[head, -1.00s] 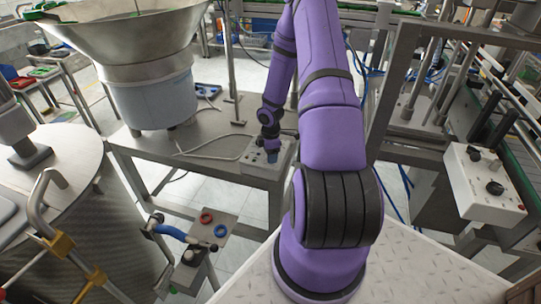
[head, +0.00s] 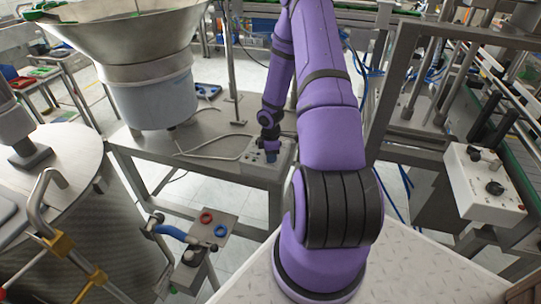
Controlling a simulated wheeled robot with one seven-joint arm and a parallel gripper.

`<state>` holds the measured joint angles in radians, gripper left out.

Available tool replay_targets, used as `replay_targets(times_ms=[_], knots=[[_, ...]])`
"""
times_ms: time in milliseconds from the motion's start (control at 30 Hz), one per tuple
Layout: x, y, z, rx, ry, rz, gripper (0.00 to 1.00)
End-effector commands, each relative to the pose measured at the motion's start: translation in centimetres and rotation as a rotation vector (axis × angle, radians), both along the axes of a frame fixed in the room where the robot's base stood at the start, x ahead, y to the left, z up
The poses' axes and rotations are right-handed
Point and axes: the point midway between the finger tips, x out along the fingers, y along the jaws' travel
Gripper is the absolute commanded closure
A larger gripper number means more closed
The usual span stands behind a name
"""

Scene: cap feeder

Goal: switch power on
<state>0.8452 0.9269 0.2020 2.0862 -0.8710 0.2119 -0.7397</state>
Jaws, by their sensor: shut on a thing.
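A small grey control box (head: 255,162) sits at the front right corner of the metal table under the bowl feeder. Small dark knobs or switches show on its top. My gripper (head: 271,156) points down at the top of this box, at its middle to right part. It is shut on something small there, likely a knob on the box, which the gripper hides. Which switch it is, and its position, cannot be made out.
The feeder bowl (head: 130,45) on its grey drum stands left of my arm. A cable runs over the metal table (head: 205,133). A white control box (head: 484,185) with black knobs is at the right. A steel tank (head: 60,190) with pipes is at the left.

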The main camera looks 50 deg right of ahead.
Motion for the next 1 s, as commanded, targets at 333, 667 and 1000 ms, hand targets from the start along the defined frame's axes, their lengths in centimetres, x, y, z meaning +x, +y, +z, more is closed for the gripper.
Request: replay_targets(times_ms=[333, 667, 1000], knots=[[0.08, 0.01, 0.03, -0.001, -0.001, -0.230, 0.92], [0.05, 0.03, 0.02, 0.000, 0.000, -0.544, 0.92], [0.05, 0.03, 0.02, 0.000, -0.002, -0.825, 0.92]])
